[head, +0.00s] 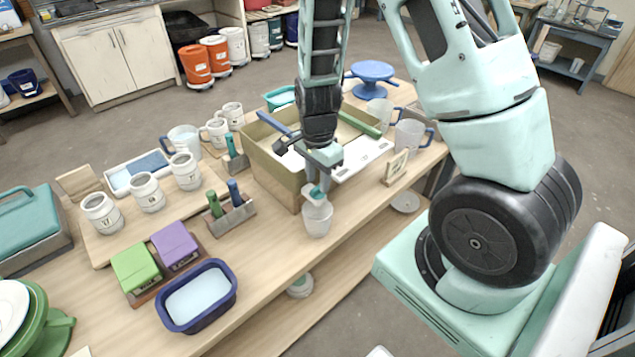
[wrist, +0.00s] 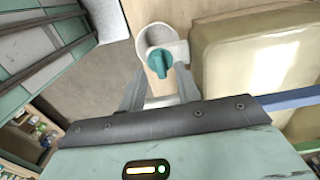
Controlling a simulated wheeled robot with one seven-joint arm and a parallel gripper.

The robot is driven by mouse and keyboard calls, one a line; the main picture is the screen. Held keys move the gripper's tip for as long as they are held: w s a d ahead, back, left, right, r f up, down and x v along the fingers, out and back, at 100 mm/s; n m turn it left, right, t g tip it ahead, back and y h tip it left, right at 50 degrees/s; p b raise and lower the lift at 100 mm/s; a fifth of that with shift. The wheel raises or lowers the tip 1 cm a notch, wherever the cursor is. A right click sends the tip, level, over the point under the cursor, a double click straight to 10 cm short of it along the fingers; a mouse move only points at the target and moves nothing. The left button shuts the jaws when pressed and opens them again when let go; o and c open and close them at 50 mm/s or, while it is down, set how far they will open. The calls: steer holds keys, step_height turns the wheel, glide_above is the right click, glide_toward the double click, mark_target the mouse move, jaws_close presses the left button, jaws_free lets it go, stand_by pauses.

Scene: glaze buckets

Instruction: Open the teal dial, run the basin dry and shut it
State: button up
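The teal dial (head: 316,192) sits on a pale fitting at the front of the olive-sided basin (head: 273,172), near the table's front edge. In the wrist view the dial (wrist: 160,63) is just beyond my fingertips, roughly midway between them. The basin (wrist: 235,75) fills the right side there. A pale cup (head: 317,222) is below the dial; its rim and inside (wrist: 157,36) show beyond the dial in the wrist view. My gripper (wrist: 159,85) is open and empty, above the dial; I cannot tell whether it touches. The basin's inside is partly hidden by my arm.
A green-handled tool (head: 360,123) and a blue-handled tool (head: 274,123) lie across the basin. A rack with green and blue handles (head: 231,213) stands to its left. A small sign (head: 396,168) and jugs (head: 409,134) stand to its right. A navy tub (head: 197,295) stands front left.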

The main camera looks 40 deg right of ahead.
steer(key=shift+f, duration=1)
jaws_close()
